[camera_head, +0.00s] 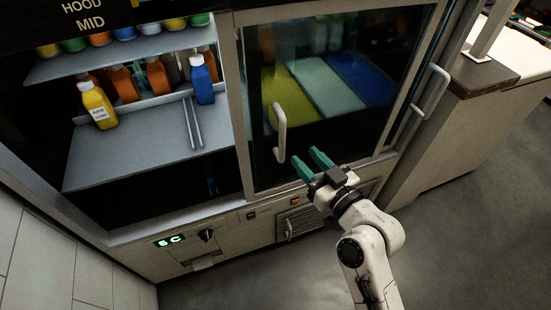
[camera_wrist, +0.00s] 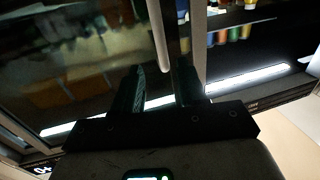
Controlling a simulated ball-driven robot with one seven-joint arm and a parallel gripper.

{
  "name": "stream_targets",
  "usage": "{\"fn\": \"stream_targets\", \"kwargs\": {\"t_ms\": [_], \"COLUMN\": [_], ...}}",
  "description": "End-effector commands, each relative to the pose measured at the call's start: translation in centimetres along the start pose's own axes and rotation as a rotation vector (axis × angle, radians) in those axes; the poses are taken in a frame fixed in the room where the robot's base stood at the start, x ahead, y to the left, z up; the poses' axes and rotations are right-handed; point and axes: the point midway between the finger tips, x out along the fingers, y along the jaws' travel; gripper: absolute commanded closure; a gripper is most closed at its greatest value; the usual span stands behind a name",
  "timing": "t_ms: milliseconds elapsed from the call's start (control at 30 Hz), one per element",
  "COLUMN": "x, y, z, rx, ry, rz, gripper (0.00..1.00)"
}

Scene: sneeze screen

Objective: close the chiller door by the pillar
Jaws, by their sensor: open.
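The chiller has a glass door (camera_head: 345,80) at the right in the head view, with its left half open to the shelves. A pale upright handle (camera_head: 280,132) is on this door's left part. A second pale handle (camera_head: 432,92) is at the right side frame. My gripper (camera_head: 311,158), with teal fingers, is open and empty, just right of and below the first handle. In the wrist view its dark fingers (camera_wrist: 161,88) point at the glass, and a pale bar (camera_wrist: 157,32) shows between them; contact cannot be told. Which upright is the pillar is unclear.
Bottles, including a yellow one (camera_head: 97,105) and a blue one (camera_head: 202,80), stand on the open side's shelves, with tongs (camera_head: 192,123) lying there. A control panel with a green display (camera_head: 170,241) is below. A counter (camera_head: 485,76) stands at right. The floor (camera_head: 470,230) is clear.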

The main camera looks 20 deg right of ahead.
Motion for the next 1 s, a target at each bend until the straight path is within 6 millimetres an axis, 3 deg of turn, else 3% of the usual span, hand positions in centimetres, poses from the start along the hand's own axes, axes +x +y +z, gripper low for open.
{"fn": "stream_targets", "kwargs": {"t_ms": [167, 700, 1000], "x": [1.1, 9.7, 10.9], "y": [0.2, 0.2, 0.2], "z": [-0.6, -0.7, -0.5], "rx": [-0.001, -0.002, -0.001], "ry": [0.024, 0.020, 0.020], "rz": [0.009, 0.008, 0.008], "gripper": [0.59, 0.59, 0.59]}}
